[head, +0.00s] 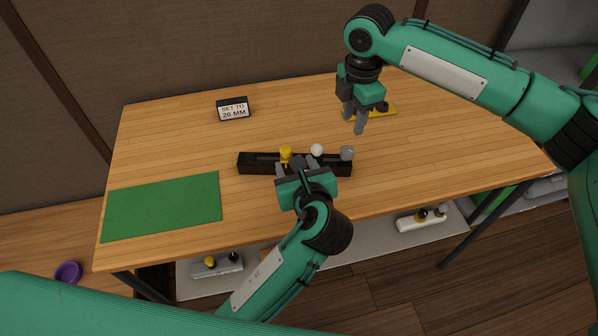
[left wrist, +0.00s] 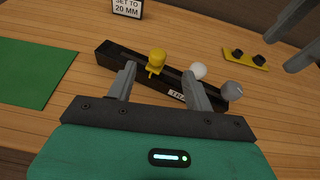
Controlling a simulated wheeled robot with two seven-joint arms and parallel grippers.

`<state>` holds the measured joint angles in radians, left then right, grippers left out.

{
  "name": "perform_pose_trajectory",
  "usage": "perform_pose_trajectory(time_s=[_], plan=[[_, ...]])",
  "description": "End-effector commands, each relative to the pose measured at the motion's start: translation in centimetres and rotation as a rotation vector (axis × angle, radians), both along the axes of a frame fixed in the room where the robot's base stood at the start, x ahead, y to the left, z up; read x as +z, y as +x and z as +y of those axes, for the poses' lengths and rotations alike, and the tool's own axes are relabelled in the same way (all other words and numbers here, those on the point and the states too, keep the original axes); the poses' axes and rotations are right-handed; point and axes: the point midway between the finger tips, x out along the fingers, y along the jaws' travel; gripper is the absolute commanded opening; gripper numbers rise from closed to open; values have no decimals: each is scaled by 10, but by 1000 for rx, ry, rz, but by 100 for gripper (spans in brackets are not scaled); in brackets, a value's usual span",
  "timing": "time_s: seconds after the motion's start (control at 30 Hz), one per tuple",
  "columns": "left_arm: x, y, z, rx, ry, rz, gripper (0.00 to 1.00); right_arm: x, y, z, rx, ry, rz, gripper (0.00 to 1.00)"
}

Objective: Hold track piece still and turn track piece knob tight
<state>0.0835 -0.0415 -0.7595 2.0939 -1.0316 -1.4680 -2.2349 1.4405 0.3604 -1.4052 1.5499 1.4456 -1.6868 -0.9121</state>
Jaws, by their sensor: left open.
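The track piece (head: 262,160) is a long black bar with a groove, lying on the wooden table; it also shows in the left wrist view (left wrist: 118,55). A yellow knob (left wrist: 157,57), a white ball (left wrist: 199,71) and a grey round knob (left wrist: 231,91) sit along it. My left gripper (head: 297,170) is open at the bar's near side, its fingers (left wrist: 159,75) apart, with the yellow knob showing between them. Whether the fingers touch the bar is unclear. My right gripper (head: 355,117) hangs above the table, behind and right of the bar, fingers apart and empty.
A sign (head: 233,109) reading "SET TO 20 MM" stands at the back. A green mat (head: 162,206) lies at the left. A yellow plate (head: 385,109) with black knobs lies behind my right gripper. Wood is clear between mat and sign. More pieces rest on a shelf below.

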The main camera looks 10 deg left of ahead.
Motion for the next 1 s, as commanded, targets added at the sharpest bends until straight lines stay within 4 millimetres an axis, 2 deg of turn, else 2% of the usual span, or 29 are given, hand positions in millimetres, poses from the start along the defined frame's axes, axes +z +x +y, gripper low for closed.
perform_pose_trajectory(time_s=[0.13,0.27,0.8,1.0], plan=[[-3,-12,-7,5,14,54,52,0,0,0,0,0,0,36],[-6,-6,-5,7,20,65,52,0,0,0,0,0,0,36],[-44,77,33,7,19,63,52,0,0,0,0,0,0,36],[-53,97,41,7,17,64,52,0,0,0,0,0,0,36]])
